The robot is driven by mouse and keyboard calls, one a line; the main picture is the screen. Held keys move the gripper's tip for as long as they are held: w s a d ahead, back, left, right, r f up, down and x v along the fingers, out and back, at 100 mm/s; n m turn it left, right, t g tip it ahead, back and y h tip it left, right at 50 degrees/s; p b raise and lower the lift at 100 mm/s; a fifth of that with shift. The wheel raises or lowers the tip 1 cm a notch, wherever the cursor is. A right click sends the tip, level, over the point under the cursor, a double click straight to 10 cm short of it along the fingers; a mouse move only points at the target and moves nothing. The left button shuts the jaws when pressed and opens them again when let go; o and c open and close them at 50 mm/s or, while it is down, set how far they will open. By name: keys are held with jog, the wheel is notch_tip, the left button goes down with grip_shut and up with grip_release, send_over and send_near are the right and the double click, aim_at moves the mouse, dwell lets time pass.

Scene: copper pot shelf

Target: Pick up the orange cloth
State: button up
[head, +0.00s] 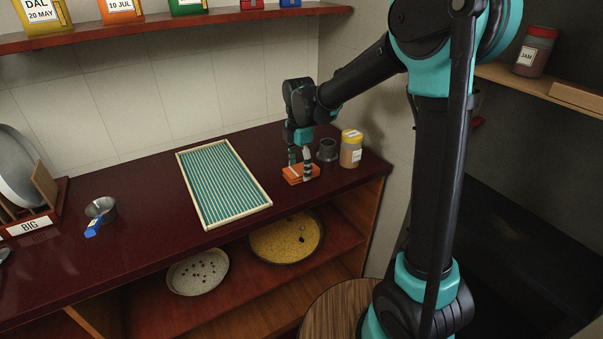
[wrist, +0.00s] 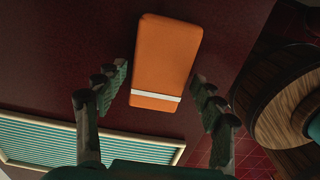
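The orange cloth (head: 298,174) is a folded block on the dark red counter (head: 120,207), near its right end. In the wrist view the cloth (wrist: 165,60) has a white stripe near its near end. My gripper (head: 300,160) points down at the cloth in the head view. In the wrist view my gripper (wrist: 161,90) is open, with one finger on each side of the cloth and a gap visible on both sides. The fingers partly hide the cloth in the head view.
A striped teal tray (head: 267,204) lies left of the cloth. A dark cup (head: 327,150) and a yellow-lidded jar (head: 351,150) stand close behind and right. A round wooden stool (head: 340,308) is below the front edge.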

aim_at(299, 169)
jog(key=c, duration=0.8)
jog(key=shift+c, duration=0.2)
notch_tip(299, 169, up, 20)
